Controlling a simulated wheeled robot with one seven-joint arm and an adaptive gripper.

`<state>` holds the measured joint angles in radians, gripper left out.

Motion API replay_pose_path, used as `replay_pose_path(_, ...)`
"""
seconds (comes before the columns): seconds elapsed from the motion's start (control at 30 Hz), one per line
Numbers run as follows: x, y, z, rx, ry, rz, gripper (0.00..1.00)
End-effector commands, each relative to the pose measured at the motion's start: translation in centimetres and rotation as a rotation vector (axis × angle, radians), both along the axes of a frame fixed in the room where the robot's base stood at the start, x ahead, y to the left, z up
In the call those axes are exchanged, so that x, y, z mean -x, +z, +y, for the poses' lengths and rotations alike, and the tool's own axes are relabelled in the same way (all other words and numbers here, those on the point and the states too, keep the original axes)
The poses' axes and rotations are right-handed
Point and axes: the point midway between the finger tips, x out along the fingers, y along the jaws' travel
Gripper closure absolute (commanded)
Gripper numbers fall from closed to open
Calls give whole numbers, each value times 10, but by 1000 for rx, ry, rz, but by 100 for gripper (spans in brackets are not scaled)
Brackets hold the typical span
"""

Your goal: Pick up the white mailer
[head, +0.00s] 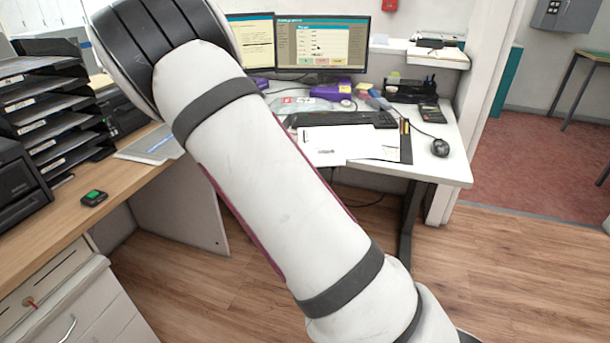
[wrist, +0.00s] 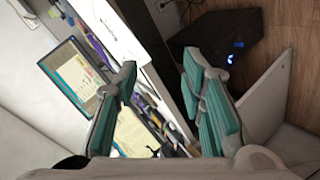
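My gripper (wrist: 160,70) shows in the wrist view with its two teal-padded fingers apart and nothing between them. It is out of sight in the head view, where my white arm crosses the middle and covers part of the desk. I cannot make out a white mailer for certain. A flat white sheet or packet (head: 346,144) lies on the desk in front of the keyboard, its left part behind my arm. A pale clear-looking packet with a red mark (head: 297,103) lies farther back. I cannot tell whether either is the mailer.
The white desk (head: 446,165) holds a monitor (head: 322,43), a keyboard (head: 352,119) and a mouse (head: 440,147). A wooden counter (head: 40,230) with a black tray rack (head: 50,115) stands at left. A dark computer case (wrist: 222,45) shows in the wrist view. The wooden floor at right is clear.

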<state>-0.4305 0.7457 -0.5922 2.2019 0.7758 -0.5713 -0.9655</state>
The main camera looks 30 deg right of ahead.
Motion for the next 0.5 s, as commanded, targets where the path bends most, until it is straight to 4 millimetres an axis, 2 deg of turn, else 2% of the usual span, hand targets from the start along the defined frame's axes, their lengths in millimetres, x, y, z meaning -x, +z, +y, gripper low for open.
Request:
replay_pose_path(0.03, -5, -23, -11, 99, 5, 14, 63)
replay_pose_path(0.17, -13, -40, -33, 349, 20, 27, 63)
replay_pose_path(0.3, -19, -46, -44, 560, 37, 35, 63)
replay_pose_path(0.5, -22, -46, -48, 702, 48, 38, 63)
